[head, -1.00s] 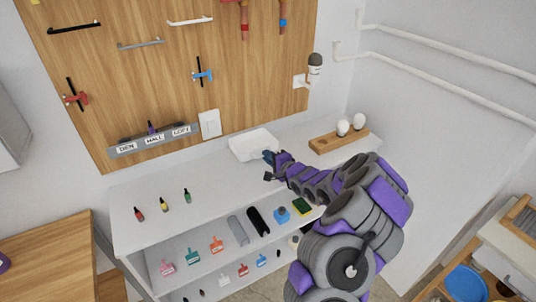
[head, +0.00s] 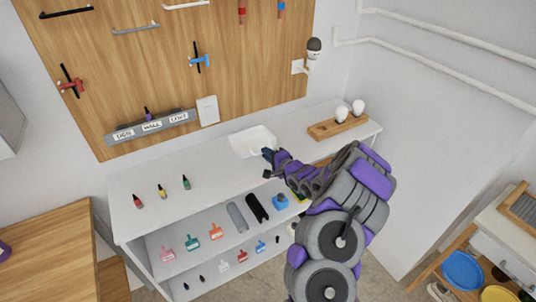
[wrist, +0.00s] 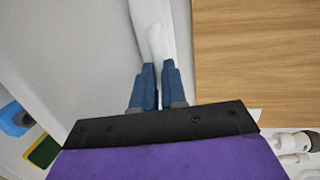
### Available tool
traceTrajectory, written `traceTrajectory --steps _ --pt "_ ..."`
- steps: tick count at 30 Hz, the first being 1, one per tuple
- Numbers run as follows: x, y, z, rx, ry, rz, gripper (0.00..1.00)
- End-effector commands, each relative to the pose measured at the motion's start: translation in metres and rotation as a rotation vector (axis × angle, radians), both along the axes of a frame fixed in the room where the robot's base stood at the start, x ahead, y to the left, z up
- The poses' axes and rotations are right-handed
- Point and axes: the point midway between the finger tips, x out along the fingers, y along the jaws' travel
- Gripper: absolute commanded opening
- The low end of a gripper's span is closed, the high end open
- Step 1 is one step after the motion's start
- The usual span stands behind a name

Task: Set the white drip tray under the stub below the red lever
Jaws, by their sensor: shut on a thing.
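My gripper (head: 268,155) is shut on the near edge of the white drip tray (head: 252,141). The tray is at the back of the white counter, below the wooden board; I cannot tell whether it touches the counter. In the wrist view my blue fingers (wrist: 158,72) pinch the white tray (wrist: 156,38). At the head view's top edge a brownish stub with a red band (head: 242,12) hangs on the board, above the tray in the picture. A similar stub with a blue band (head: 281,10) is to its right. No red lever shows above them.
A white plate (head: 208,111) and a labelled rack (head: 151,126) are on the board left of the tray. A wooden holder with white bulbs (head: 338,128) stands right of it. Several small bottles (head: 162,191) stand at the counter's left; its middle is clear.

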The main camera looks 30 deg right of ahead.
Motion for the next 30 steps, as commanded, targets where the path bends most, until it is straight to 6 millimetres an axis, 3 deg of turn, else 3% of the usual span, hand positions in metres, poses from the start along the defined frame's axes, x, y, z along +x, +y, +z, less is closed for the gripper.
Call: traceTrajectory --steps 30 --pt "0.000 0.001 -0.023 0.006 0.012 0.001 0.00"
